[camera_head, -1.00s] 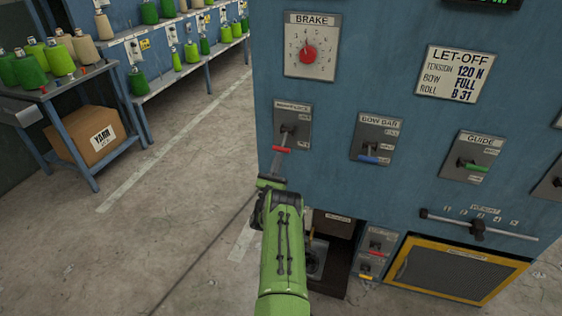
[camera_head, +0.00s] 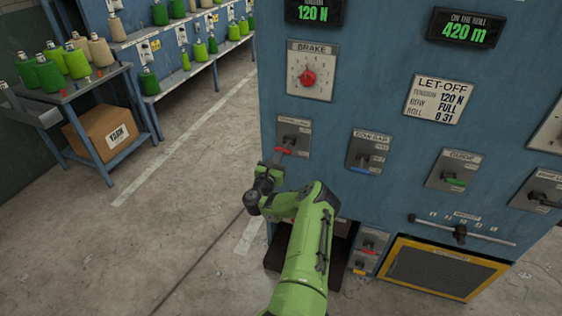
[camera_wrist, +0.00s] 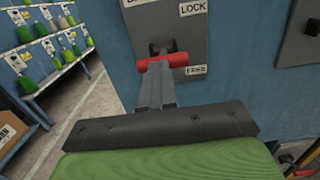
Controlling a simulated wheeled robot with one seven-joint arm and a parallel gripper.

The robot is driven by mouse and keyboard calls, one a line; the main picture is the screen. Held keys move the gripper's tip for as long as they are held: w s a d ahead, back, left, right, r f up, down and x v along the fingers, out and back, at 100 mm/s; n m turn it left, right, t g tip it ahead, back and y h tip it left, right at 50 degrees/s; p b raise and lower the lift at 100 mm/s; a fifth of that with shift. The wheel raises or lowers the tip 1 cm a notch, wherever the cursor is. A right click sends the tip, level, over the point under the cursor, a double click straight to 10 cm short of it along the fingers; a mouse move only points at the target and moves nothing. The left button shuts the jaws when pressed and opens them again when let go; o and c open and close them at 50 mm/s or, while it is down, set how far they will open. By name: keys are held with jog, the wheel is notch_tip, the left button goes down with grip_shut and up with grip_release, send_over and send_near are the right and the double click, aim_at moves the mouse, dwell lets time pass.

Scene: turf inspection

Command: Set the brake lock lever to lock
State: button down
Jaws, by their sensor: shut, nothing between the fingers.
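The brake lock lever's grey plate (camera_head: 294,128) is on the blue machine's left part, below the brake dial. In the wrist view the plate (camera_wrist: 197,42) reads LOCK at the top and FREE at the bottom. The lever's red handle (camera_head: 284,151) juts out and hangs toward the lower part; in the wrist view the red handle (camera_wrist: 178,60) is near the height of FREE. My gripper (camera_head: 277,158) is shut and empty, its tips (camera_wrist: 155,68) at the handle's underside. I cannot tell whether they touch it.
The bow bar lever (camera_head: 366,168) with a blue handle and the guide lever (camera_head: 452,181) with a green handle are to the right. The brake dial (camera_head: 309,77) is above. Open floor (camera_head: 170,230) lies left, before yarn racks and a cardboard box (camera_head: 104,133).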

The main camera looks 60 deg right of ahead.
jog(key=shift+d+r+p, duration=0.15)
jog(key=shift+r+p, duration=0.45)
jog(key=shift+r, duration=0.15)
jog(key=shift+d+r+p, duration=0.15)
jog(key=shift+r+p, duration=0.45)
jog(key=shift+r, duration=0.15)
jog(key=shift+w, duration=0.1)
